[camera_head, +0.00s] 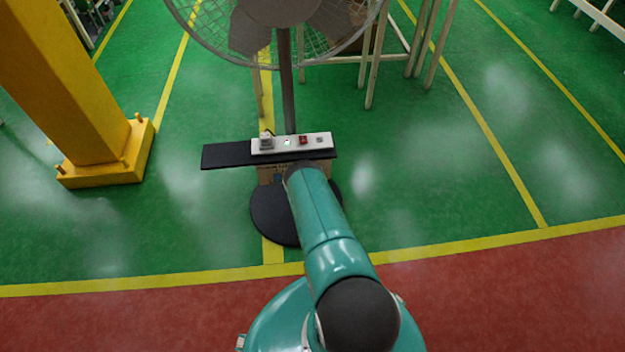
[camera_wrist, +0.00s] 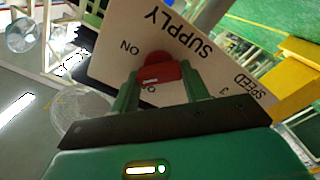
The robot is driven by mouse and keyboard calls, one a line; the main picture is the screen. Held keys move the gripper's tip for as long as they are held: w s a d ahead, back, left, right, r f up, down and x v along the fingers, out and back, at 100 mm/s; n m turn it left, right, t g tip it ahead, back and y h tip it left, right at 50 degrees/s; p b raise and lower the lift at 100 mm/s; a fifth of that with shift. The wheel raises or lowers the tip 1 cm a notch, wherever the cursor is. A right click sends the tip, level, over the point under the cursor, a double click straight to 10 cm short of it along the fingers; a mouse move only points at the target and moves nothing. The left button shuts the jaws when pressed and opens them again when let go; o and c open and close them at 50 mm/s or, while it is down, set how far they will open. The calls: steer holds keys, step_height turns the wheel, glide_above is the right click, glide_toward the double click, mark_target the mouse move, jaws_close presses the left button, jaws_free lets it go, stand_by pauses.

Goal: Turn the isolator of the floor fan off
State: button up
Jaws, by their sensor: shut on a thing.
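In the wrist view the panel (camera_wrist: 115,62) reads SUPPLY, with ON beside the red knob (camera_wrist: 157,58) and SPEED towards the right. A second label near the knob is mostly hidden by my gripper. My gripper (camera_wrist: 160,90) has its two green fingers closed on the sides of the red knob. In the head view my arm hides the gripper. I cannot tell exactly where the knob points.
A yellow column (camera_head: 95,150) stands on the left. Pale wooden legs (camera_head: 375,60) stand behind the fan. The green floor to the right is clear.

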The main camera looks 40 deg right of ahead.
steer(key=n, duration=0.8)
steer(key=shift+a+f+n, duration=0.1)
steer(key=shift+f+n, duration=0.05)
steer(key=shift+n, duration=0.25)
steer(key=o, duration=1)
steer(key=v, duration=1.3)
steer(key=shift+s+a, duration=0.3)
